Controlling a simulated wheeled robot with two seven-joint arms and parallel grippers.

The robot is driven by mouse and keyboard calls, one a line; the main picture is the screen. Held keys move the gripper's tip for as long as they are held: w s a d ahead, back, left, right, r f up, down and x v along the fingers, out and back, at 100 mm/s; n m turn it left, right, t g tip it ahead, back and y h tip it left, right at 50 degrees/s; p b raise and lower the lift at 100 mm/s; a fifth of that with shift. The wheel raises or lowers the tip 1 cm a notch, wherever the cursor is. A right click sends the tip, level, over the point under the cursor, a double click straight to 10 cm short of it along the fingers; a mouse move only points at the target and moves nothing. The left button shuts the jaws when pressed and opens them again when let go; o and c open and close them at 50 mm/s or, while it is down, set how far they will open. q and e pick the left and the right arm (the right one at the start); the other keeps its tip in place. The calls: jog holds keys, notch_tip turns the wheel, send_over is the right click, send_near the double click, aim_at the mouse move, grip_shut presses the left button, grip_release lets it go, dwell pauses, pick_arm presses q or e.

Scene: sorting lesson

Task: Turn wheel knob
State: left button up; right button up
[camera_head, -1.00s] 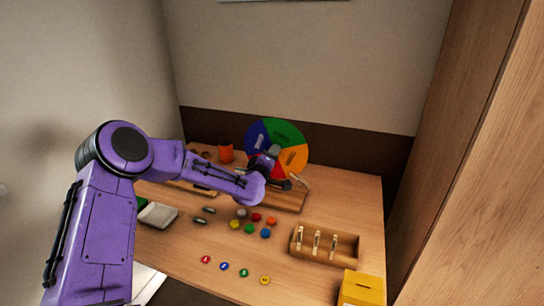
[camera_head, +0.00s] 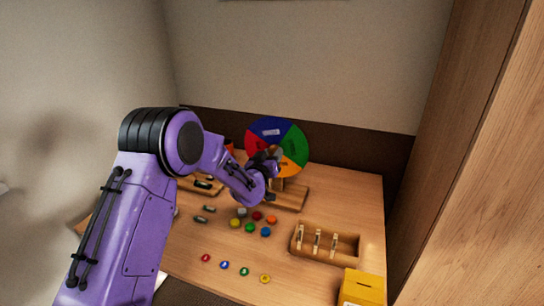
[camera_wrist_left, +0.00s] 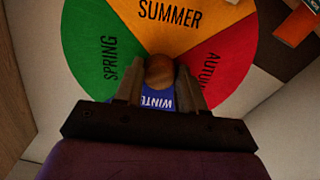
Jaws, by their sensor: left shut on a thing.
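The round season wheel (camera_head: 295,135) stands upright at the back of the table, with blue at the top, green right, orange at the bottom and red left. In the left wrist view the wheel (camera_wrist_left: 225,45) shows SUMMER, SPRING, AUTUMN and a partly covered WINTER. Its round wooden knob (camera_wrist_left: 159,68) is at the centre. My left gripper (camera_head: 271,155) is in front of the wheel. In the left wrist view its two fingers (camera_wrist_left: 157,78) are shut on the knob, one on each side. My right gripper is in neither view.
The wheel's wooden base (camera_head: 293,197) rests on the table (camera_head: 340,205). Several coloured discs lie in front of it. A wooden tray with dividers (camera_head: 325,262) and a yellow box (camera_head: 362,288) stand at the right. An orange cup (camera_head: 230,147) is partly hidden by my left arm.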

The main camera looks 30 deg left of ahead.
pick_arm(q)
jog(key=shift+f+m, duration=0.1)
jog(key=shift+m, duration=1.4)
jog(key=o, duration=1)
jog(key=shift+o, duration=0.2)
jog(key=b+v, duration=0.2)
jog(key=v, duration=0.8)
jog(key=shift+s, duration=0.3)
